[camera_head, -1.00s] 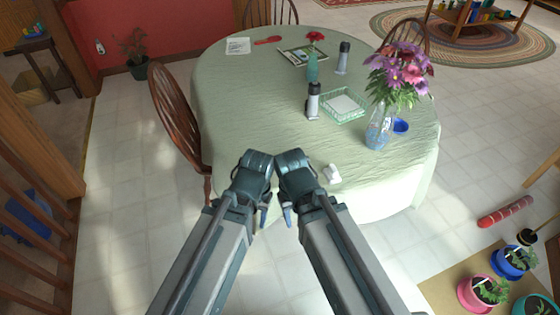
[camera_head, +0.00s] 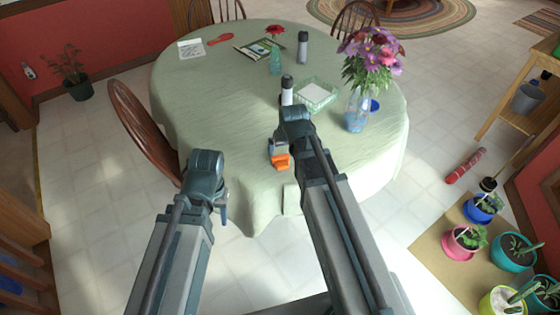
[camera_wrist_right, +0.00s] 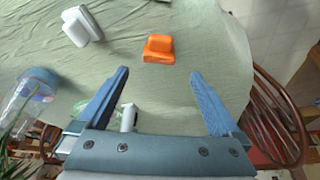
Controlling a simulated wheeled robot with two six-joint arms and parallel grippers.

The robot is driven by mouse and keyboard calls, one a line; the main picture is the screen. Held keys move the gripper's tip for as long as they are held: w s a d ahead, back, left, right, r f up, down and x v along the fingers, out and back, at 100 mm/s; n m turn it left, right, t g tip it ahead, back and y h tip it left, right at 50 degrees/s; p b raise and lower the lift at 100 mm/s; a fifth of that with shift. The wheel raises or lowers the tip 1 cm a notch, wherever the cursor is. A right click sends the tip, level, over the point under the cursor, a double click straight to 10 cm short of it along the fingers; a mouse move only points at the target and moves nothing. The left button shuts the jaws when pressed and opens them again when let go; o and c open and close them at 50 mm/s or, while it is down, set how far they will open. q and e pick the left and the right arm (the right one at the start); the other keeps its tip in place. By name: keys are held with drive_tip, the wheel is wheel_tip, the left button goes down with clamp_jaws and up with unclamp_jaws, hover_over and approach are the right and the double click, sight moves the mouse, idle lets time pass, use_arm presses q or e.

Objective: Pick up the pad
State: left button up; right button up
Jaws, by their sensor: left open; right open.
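No item is clearly marked as the pad. An orange two-tiered block (camera_head: 281,160) lies on the cloth-covered table near its front edge. In the right wrist view the orange block (camera_wrist_right: 158,49) lies just beyond the fingertips, about centred between them. My right gripper (camera_head: 280,147) is open and empty above the table, close to the block; its two blue fingers (camera_wrist_right: 160,72) are spread. A white block (camera_wrist_right: 82,27) lies to the left in that view; in the head view my right arm hides it. My left gripper (camera_head: 223,206) is open and empty, in front of the table edge.
A green glass tray (camera_head: 332,98) with white contents, a dark-capped bottle (camera_head: 287,92) and a flower vase (camera_head: 357,110) stand beyond my right gripper. A wooden chair (camera_head: 140,125) stands at the table's left. The table's left part is clear.

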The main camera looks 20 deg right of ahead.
sight(281, 159)
drive_tip(key=b+x, duration=0.8)
drive_tip(key=shift+w+d+f, duration=0.15)
drive_tip(key=shift+w+f, duration=0.1)
drive_tip(key=shift+f, duration=0.1)
drive_tip(key=b+x, duration=0.4)
drive_tip(key=x, duration=0.1)
drive_tip(key=shift+w+b, duration=0.25)
drive_tip(key=shift+b, duration=0.15)
drive_tip(key=shift+c, duration=0.3)
drive_tip(key=c, duration=1.2)
drive_tip(key=shift+r, duration=0.25)
